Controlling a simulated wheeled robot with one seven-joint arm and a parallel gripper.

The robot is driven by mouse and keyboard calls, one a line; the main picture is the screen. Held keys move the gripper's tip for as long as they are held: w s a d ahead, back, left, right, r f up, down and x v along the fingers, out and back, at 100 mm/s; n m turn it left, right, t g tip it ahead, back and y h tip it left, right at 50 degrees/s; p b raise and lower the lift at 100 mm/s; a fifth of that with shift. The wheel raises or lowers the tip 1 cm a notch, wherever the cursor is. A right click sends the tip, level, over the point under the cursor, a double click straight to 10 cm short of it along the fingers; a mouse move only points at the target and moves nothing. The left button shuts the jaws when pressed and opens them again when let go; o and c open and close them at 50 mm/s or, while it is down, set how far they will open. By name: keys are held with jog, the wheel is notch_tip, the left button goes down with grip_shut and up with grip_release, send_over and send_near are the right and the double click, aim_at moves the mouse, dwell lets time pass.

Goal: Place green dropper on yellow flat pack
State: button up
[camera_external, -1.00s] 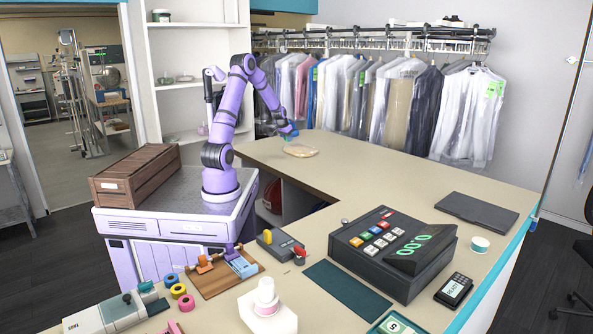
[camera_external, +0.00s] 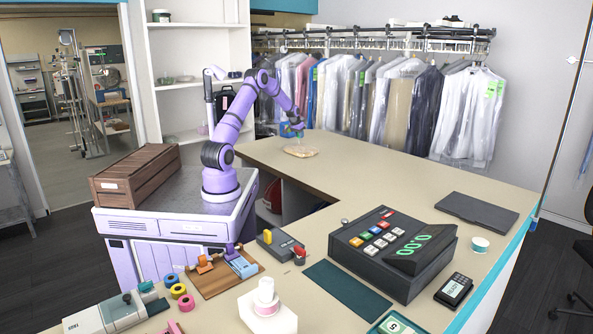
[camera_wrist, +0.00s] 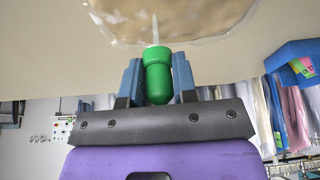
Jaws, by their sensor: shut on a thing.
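The green dropper (camera_wrist: 157,78) is between the two blue fingers of my gripper (camera_wrist: 158,82) in the wrist view. Its pale narrow tip points away from the palm, toward the flat pack. In the external view my gripper (camera_external: 293,131) is above the counter, close over the flat pack; the dropper is too small there to make out clearly. The yellow flat pack (camera_external: 300,151) lies on the counter, a tan oval in clear wrap. Its shiny edge (camera_wrist: 185,30) fills the top of the wrist view. I cannot tell whether the tip touches it.
The counter (camera_external: 375,172) around the flat pack is mostly clear. A dark cash register (camera_external: 390,250) and a closed dark folder (camera_external: 477,212) stand nearer the front right. Wrapped garments (camera_external: 400,105) hang on the rail behind.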

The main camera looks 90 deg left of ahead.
jog(key=shift+x, duration=1.8)
jog(key=shift+s+d+f, duration=0.1)
jog(key=shift+d+f, duration=0.05)
jog(key=shift+f, duration=0.1)
jog(key=o, duration=0.9)
jog(key=v, duration=1.2)
jog(key=shift+r, duration=0.15)
